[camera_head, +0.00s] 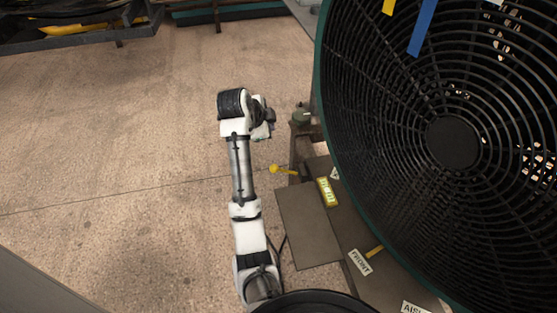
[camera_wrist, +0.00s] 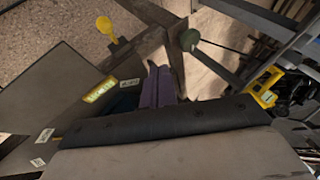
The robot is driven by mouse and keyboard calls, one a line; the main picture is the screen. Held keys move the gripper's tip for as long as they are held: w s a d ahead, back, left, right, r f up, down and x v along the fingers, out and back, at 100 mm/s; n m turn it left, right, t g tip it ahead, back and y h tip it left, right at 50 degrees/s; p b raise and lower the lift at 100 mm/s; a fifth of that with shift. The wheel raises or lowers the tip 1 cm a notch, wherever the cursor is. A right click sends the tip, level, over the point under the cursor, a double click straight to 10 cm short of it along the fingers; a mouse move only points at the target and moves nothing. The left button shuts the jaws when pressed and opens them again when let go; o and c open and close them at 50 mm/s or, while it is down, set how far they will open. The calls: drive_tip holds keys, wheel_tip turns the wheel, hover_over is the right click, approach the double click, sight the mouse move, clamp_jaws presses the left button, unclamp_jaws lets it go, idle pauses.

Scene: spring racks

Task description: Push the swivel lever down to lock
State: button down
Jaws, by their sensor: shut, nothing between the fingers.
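The swivel lever appears to be the short yellow lever with a round knob (camera_head: 275,169), sticking out to the left from the side of the dark metal rack (camera_head: 296,148). Its yellow knob also shows in the wrist view (camera_wrist: 104,25), at the upper left. My gripper (camera_wrist: 158,72) shows as two purple fingers close together, shut and empty, at the middle of the wrist view. The fingers are to the right of the knob in that view and apart from it. In the head view the wrist end of my arm is above and left of the lever; the fingertips are not clear there.
A large black round fan grille (camera_head: 453,143) with a green rim fills the right. A dull green rounded piece (camera_head: 301,115) tops the rack post. A flat grey plate (camera_head: 306,226) lies below the lever. Open concrete floor (camera_head: 120,150) is on the left.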

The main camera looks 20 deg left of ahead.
drive_tip(key=s+d+f+m+g+h, duration=0.2)
drive_tip(key=s+d+f+m+g, duration=0.1)
drive_tip(key=d+f, duration=0.1)
drive_tip(key=b, duration=0.1)
hover_over(283, 171)
drive_tip(key=s, duration=0.2)
wheel_tip(283, 171, down, 11)
drive_tip(key=shift+a+f+g, duration=0.3)
drive_tip(key=shift+a+f, duration=0.1)
drive_tip(key=shift+a, duration=0.1)
drive_tip(key=shift+w+f+b, duration=0.1)
drive_tip(key=shift+f+b, duration=0.1)
drive_tip(key=shift+b, duration=0.25)
